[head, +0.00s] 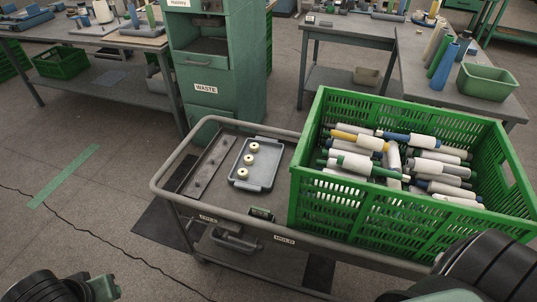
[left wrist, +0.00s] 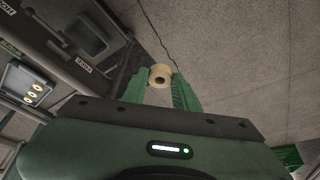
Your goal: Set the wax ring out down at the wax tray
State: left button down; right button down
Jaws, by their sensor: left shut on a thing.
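The wax ring (left wrist: 160,75) is a cream ring with a dark hole. It is held between the green fingertips of my left gripper (left wrist: 160,82) in the left wrist view, over the floor. In the head view my left gripper (head: 104,288) is low at the left edge, well apart from the cart; the ring is not discernible there. The wax tray (head: 262,180) is a grey tray on the cart top, with three cream rings (head: 250,159) in a row. It also shows in the left wrist view (left wrist: 42,84), far left. My right gripper is out of view.
A green crate (head: 392,228) full of yarn cones and tubes fills the cart's right side. A grey strip (head: 209,165) with small pegs lies left of the tray. The cart's raised rail (head: 160,180) runs around its edge. Floor between my left gripper and the cart is clear.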

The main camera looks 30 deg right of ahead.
aim_at(271, 159)
jog(key=i+z, duration=0.2)
jog(key=z, duration=0.2)
jog(key=i+z, duration=0.15)
jog(key=z, duration=0.25)
jog(key=i+j+z, duration=0.2)
jog(key=z, duration=0.25)
jog(key=i+j+z, duration=0.15)
jog(key=z, duration=0.25)
